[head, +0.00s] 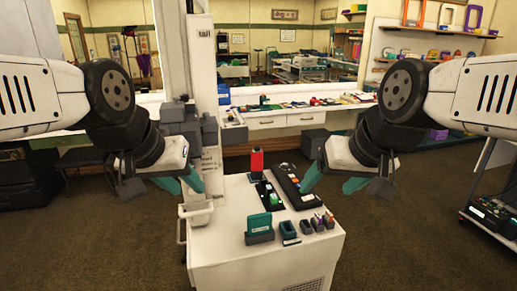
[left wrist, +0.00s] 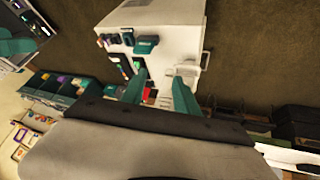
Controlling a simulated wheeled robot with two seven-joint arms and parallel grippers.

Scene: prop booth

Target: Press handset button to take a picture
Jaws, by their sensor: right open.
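No object is plainly recognisable as the handset, and no button can be made out. Candidates on the white cart (head: 215,232) are an upright red cylinder on a dark base (head: 257,161), a long black device (head: 290,188) and a narrower black tray with small coloured items (head: 267,193). My left gripper (head: 187,187) is open and empty over the cart's left edge; its parted teal fingers also show in the left wrist view (left wrist: 160,78). My right gripper (head: 331,185) is open and empty at the cart's right, its inner finger close to the long black device in the picture.
A teal-and-grey stand (head: 259,229), a small teal block (head: 288,230) and several small dark blocks (head: 318,222) line the cart's front. A cluttered white desk (head: 280,118) stands behind; a dark cart (head: 495,218) is at right.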

